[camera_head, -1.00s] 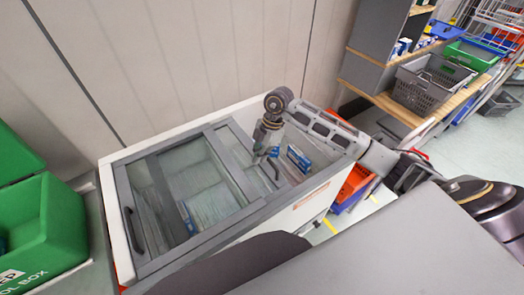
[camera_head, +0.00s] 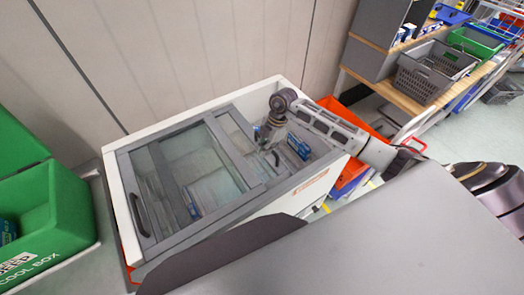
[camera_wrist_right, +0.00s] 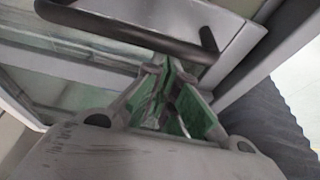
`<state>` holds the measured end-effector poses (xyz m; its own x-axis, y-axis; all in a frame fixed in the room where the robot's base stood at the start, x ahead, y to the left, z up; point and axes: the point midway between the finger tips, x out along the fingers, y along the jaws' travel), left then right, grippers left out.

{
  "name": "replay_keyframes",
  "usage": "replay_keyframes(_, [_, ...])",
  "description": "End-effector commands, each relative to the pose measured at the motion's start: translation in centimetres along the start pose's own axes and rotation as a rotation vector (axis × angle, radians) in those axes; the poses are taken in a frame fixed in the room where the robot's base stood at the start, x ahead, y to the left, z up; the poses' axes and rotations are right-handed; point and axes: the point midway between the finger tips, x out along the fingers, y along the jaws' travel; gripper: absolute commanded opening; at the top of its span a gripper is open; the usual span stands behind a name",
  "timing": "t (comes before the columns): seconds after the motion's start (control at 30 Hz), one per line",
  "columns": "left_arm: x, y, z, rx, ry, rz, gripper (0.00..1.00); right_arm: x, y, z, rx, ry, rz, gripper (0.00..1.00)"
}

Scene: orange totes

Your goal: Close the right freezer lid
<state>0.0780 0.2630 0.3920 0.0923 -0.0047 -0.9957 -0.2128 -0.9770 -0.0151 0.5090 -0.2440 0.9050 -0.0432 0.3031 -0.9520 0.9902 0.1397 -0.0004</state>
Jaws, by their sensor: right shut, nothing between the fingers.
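The chest freezer (camera_head: 307,200) has sliding glass lids in grey frames. The right lid (camera_head: 238,130) is slid left and partly overlaps the left lid (camera_head: 160,190), so the freezer's right end is open. The right lid's dark handle (camera_head: 276,158) is beside my right gripper (camera_head: 267,146). That gripper is shut and empty, pointing down at the open end. In the right wrist view the black handle (camera_wrist_right: 135,32) crosses just beyond the shut fingertips (camera_wrist_right: 168,72); I cannot tell whether they touch. My left gripper is out of view.
Blue-and-white boxes (camera_head: 298,146) lie in the freezer's open end. A green cool box (camera_head: 45,222) stands at the left. Orange and blue totes (camera_head: 350,172) are right of the freezer. A grey basket (camera_head: 425,72) sits on shelving behind. The wall is close behind the freezer.

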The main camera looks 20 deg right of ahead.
Motion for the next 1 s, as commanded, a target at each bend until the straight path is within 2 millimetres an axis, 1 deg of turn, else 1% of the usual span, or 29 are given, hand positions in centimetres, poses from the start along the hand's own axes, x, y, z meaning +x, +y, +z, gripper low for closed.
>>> replay_keyframes(0.37, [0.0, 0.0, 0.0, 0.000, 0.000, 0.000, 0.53, 0.0, 0.0, 0.1, 0.001, 0.000, 0.000, 0.00])
replay_keyframes(0.57, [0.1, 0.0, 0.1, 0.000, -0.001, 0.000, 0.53, -0.3, 0.0, 1.1, 0.003, -0.003, 0.000, 0.00])
replay_keyframes(0.67, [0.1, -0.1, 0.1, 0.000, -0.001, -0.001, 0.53, -0.7, 0.0, 2.1, 0.003, -0.004, 0.000, 0.00])
replay_keyframes(0.77, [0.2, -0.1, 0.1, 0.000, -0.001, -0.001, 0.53, -1.1, 0.0, 3.5, 0.004, -0.005, 0.001, 0.00])
replay_keyframes(0.87, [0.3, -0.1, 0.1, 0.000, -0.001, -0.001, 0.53, -1.7, 0.0, 5.3, 0.005, -0.007, 0.002, 0.00])
replay_keyframes(1.0, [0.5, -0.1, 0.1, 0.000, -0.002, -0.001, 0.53, -2.7, 0.0, 8.3, 0.005, -0.007, 0.002, 0.00])
